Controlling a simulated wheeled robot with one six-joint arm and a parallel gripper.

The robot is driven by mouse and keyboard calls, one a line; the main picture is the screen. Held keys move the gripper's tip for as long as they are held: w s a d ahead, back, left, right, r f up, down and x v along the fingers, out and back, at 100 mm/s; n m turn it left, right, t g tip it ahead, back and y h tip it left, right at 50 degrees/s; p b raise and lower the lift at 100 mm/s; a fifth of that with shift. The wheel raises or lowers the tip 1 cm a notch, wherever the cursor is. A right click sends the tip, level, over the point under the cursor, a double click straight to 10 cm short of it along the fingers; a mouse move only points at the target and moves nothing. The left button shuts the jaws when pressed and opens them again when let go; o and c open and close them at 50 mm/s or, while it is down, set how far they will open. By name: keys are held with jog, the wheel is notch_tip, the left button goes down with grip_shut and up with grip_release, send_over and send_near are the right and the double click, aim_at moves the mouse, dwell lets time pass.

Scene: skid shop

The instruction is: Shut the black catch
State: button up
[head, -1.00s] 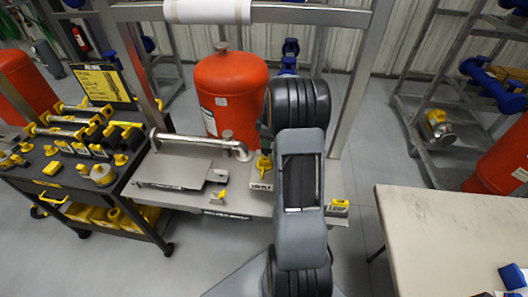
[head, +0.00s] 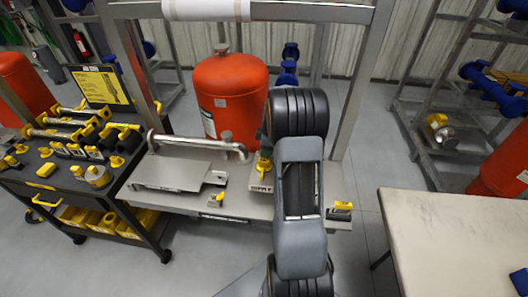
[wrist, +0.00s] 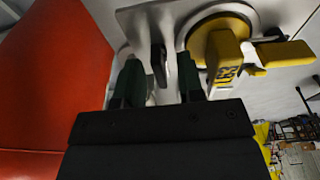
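In the wrist view the black catch (wrist: 159,62) is a small dark lever on a light metal plate (wrist: 137,25). My gripper (wrist: 158,72) has its two dark green fingers apart, one on each side of the catch, with gaps visible. Whether a finger touches it, I cannot tell. A yellow block-shaped handle (wrist: 224,58) on a round yellow-rimmed fitting sits just right of the right finger.
A red tank (head: 228,95) stands on the skid (head: 260,204); a red surface (wrist: 50,85) fills the wrist view's left. A bent pipe (head: 200,145) lies left of my arm. A black tool cart (head: 130,200) stands left, a pale table (head: 450,230) right.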

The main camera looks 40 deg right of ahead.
grip_shut()
jog(key=shift+n+b, duration=0.6)
jog(key=shift+n, duration=1.2)
